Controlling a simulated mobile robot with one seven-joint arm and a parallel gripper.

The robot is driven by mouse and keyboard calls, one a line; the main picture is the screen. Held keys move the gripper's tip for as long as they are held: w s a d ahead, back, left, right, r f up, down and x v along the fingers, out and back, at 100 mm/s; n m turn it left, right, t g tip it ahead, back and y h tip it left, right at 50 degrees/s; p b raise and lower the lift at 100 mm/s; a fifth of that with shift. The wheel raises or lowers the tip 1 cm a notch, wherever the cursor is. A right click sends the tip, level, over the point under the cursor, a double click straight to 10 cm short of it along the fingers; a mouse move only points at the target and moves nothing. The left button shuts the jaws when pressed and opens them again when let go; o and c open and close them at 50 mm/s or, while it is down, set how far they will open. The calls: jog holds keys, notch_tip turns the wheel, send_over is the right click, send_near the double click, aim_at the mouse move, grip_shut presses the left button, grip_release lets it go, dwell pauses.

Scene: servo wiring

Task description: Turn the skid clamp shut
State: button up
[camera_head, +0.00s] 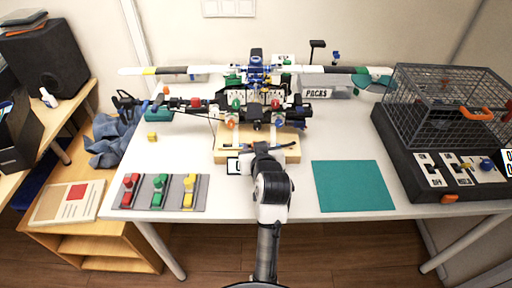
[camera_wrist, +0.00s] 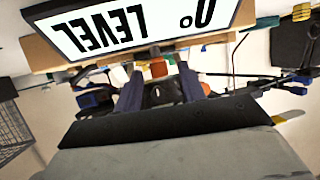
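My gripper (camera_head: 262,148) is at the front edge of the wooden stand (camera_head: 222,157), below the model helicopter (camera_head: 258,78). In the wrist view my gripper (camera_wrist: 158,80) has its two dark fingers apart. A small orange block (camera_wrist: 158,68) shows in the gap at the fingertips; I cannot tell whether they touch it. In the head view, orange knobs (camera_head: 230,124) sit low on the helicopter's frame. I cannot tell for certain which part is the skid clamp, and my gripper hides some of the stand's front.
A "LEVEL 0°" plate (camera_wrist: 140,25) is close to my fingers in the wrist view. Red, green and yellow levers (camera_head: 160,190) stand at the table's front left. A teal mat (camera_head: 352,186) lies clear at right. A wire cage (camera_head: 450,100) stands far right.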

jog(key=shift+s, duration=0.1)
jog(key=p+v, duration=0.3)
jog(key=v, duration=0.4)
jog(key=shift+s, duration=0.15)
dwell(0.6)
